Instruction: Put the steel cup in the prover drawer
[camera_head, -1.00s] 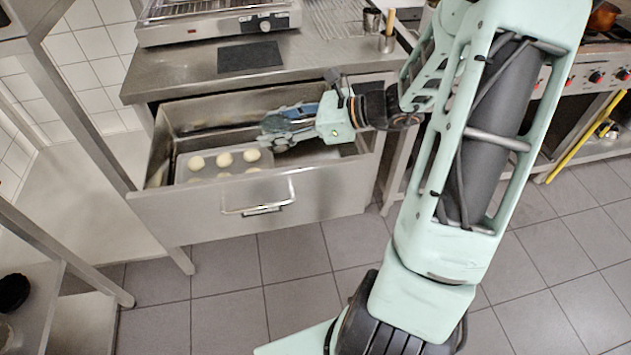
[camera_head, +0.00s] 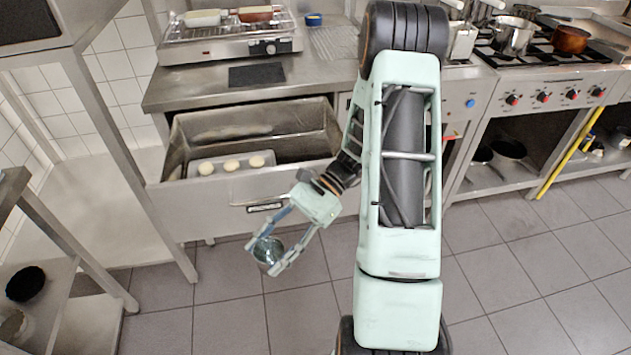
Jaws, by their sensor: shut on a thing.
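The steel cup (camera_head: 268,250) is between the two fingers of my gripper (camera_head: 263,259), which is shut on it. The cup looks rounded and shiny, and the fingers cover part of its sides. The gripper points down and to the left. In the picture it is below the front panel of the prover drawer (camera_head: 175,207), over the floor tiles. The drawer is pulled open under the steel counter. It holds a tray (camera_head: 208,164) with pale dough balls at its left, and a long pale shape lies behind the tray. The drawer's right part looks bare; my arm overlaps its right front corner.
A grill (camera_head: 232,40) and a dark mat (camera_head: 257,74) are on the counter above. A stove (camera_head: 545,85) with pots stands at the right. A metal rack post (camera_head: 115,155) rises left of the drawer. The floor in front is clear.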

